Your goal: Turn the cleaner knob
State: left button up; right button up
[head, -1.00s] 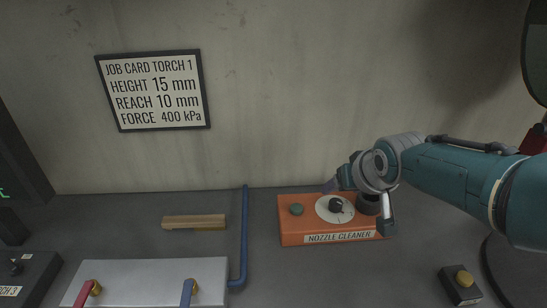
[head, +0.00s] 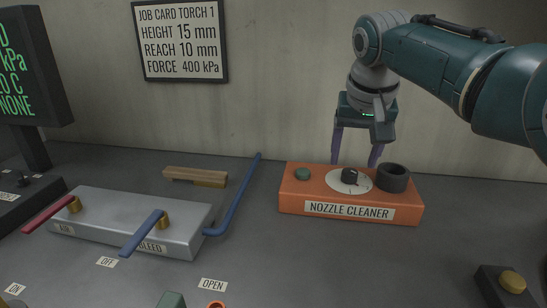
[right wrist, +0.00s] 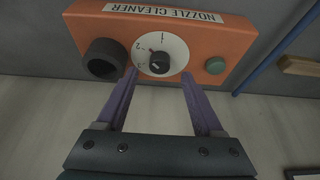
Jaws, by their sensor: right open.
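The orange nozzle cleaner box (head: 300,203) stands on the bench by the wall. Its black knob (head: 350,174) sits on a white dial (head: 336,183), with a green button to the left and a dark round cup to the right. The right wrist view also shows the knob (right wrist: 159,63), its dial marked with numbers and a small red mark. My right gripper (head: 354,160) is open and points down behind the knob. In the right wrist view its purple fingers (right wrist: 159,75) lie on either side of the knob, apart from it. My left gripper is out of view.
A grey valve block (head: 120,222) with red and blue levers lies to the left. A blue pipe (head: 236,197) and a wooden-handled brush-like piece (head: 195,176) lie between. The bench in front of the cleaner is clear.

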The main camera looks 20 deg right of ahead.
aim_at(351, 171)
jog(key=shift+b+x, duration=1.05)
jog(key=shift+x, duration=0.85)
grip_shut()
